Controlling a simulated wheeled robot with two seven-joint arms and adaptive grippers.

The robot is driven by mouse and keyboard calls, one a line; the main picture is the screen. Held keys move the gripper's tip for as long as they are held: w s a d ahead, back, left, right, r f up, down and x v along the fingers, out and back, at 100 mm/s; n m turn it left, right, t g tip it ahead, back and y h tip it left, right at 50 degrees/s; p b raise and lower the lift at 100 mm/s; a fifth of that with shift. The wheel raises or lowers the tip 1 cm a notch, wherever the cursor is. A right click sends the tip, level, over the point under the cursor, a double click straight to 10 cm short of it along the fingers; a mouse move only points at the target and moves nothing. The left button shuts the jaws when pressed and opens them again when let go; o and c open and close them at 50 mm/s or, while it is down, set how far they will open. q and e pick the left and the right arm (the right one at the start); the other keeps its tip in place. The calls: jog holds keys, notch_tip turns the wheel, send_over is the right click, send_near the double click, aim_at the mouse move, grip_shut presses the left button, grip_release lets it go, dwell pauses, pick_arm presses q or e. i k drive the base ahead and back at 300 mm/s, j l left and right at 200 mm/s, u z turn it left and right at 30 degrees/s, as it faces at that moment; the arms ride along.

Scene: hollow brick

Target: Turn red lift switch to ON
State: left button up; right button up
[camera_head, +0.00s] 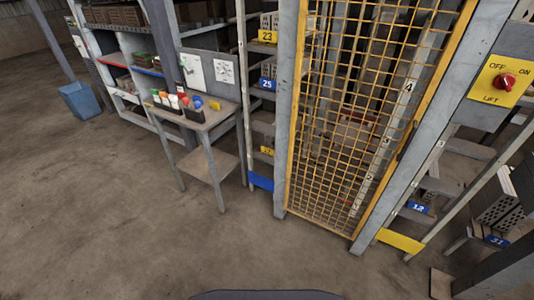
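The plate reads OFF on the left, ON on the right and LIFT below. It is fixed to a grey box on the post right of the mesh gate. The knob's pointer is too small to read surely. Neither of my grippers is in view.
A yellow mesh lift gate (350,110) stands shut in a grey frame. Left of it are a small work table (205,118) with bottles, shelving and a blue bin (80,101). Racks with bricks (497,205) stand at the right. The concrete floor in front is clear.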

aim_at(504, 81)
jog(key=z, duration=0.4)
jog(key=k+z, duration=0.1)
jog(key=z, duration=0.65)
jog(key=k+z, duration=0.15)
jog(key=z, duration=0.2)
